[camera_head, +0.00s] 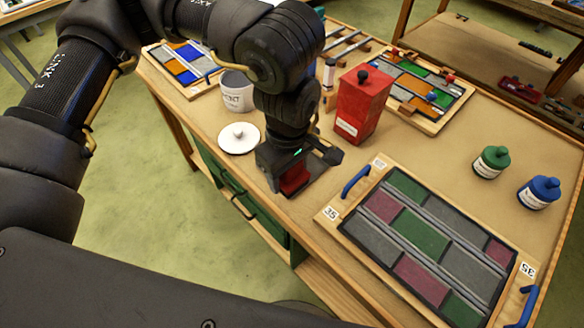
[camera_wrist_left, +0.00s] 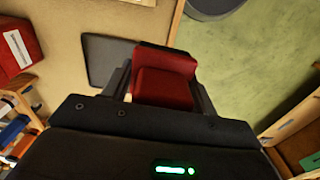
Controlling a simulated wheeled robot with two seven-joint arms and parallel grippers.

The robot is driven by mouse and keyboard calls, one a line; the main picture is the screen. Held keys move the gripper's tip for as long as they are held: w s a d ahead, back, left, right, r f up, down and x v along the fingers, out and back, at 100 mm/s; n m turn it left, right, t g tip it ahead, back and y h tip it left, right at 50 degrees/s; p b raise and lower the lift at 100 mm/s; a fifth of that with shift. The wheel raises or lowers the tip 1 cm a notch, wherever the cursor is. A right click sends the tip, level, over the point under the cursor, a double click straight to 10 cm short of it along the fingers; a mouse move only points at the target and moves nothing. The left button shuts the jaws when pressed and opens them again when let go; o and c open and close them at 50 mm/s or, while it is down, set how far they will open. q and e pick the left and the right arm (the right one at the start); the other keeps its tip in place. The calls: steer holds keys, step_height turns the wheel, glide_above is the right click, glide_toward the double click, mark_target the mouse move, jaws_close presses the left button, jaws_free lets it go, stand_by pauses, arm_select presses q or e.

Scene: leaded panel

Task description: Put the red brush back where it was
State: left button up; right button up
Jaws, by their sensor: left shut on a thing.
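The red brush (camera_head: 294,179) is held between the fingers of my left gripper (camera_head: 290,176), near the table's front edge. In the left wrist view the brush (camera_wrist_left: 165,80) shows as a red block with a darker red far part, between the two fingers of my gripper (camera_wrist_left: 163,88). A dark grey flat rectangle (camera_wrist_left: 106,60) lies on the table beside the brush, to its left in that view. I cannot tell how high the brush is above the table. My right gripper is not in view.
A red canister (camera_head: 361,105) stands behind the gripper. A leaded panel with blue handles (camera_head: 425,235) lies to the right. Green (camera_head: 491,162) and blue (camera_head: 538,193) bottles stand farther right.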

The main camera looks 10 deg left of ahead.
arm_select(q)
steer(key=shift+w+d, duration=0.1)
steer(key=shift+d, duration=0.05)
steer(key=w+a+f+p, duration=0.1)
steer(key=w+f, duration=0.2)
steer(key=w, duration=0.1)
steer(key=w+a+f+p, duration=0.1)
steer(key=w+f, duration=0.2)
steer(key=w, duration=0.1)
steer(key=w+f+p, duration=0.2)
steer(key=w+f, duration=0.1)
steer(key=w, duration=0.1)
steer(key=shift+w+a, duration=0.4)
steer(key=shift+w+a+f, duration=0.1)
steer(key=shift+w+f, duration=0.15)
steer(key=shift+f, duration=0.1)
step_height(320, 180, down, 3)
steer(key=shift+w+f, duration=0.15)
steer(key=shift+f, duration=0.05)
